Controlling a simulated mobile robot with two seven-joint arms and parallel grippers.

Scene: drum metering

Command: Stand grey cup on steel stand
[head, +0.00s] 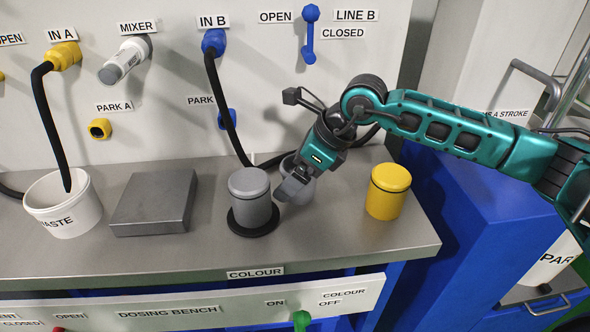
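A grey lidded cylinder (252,206) stands upright on a round black base on the bench. A second grey rounded object (309,186) is behind and beside my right gripper, mostly hidden by it. I cannot tell which of the two is the grey cup. The low flat steel block (150,212), which looks like the steel stand, lies to the left with nothing on it. My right gripper (291,186) points down just right of the grey cylinder. Its fingers overlap the second grey object, and whether they grip it is hidden. My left gripper is not in view.
A yellow lidded cylinder (388,192) stands at the right of the bench (330,240). A white waste bucket (65,215) stands at the left with a black hose (52,125) hanging into it. Another hose (222,110) hangs from IN B behind the grey cylinder.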

